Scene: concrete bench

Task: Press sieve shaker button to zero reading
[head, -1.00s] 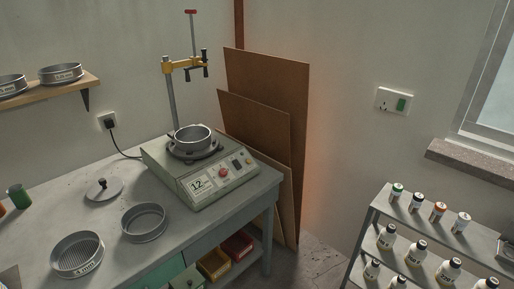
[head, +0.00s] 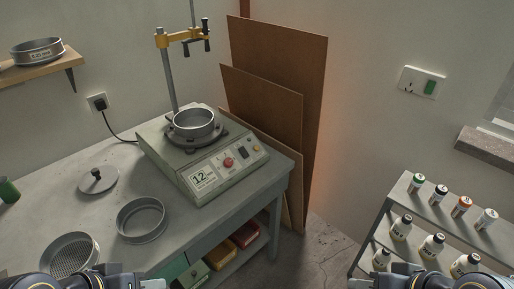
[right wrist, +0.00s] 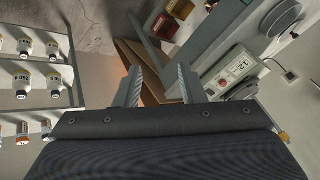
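The sieve shaker (head: 190,158) stands on the bench, a grey-green box with a metal sieve (head: 194,124) on top. Its sloping front panel has a display (head: 203,176) reading about 12, a red button (head: 228,162), a dark control (head: 243,152) and a small one at the right end. The panel also shows, turned, in the right wrist view (right wrist: 240,62). My right gripper (right wrist: 157,72) is open and empty, its two fingers apart, with the shaker beyond and to its right. Only parts of my arms show at the bottom of the head view; my left gripper is out of view.
The bench (head: 110,215) also holds a lid (head: 98,181), an empty sieve ring (head: 142,220) and a mesh sieve (head: 70,257). A rack (head: 400,195) with several bottles stands at the right. Brown boards (head: 270,100) lean behind the bench. Floor between bench and rack is clear.

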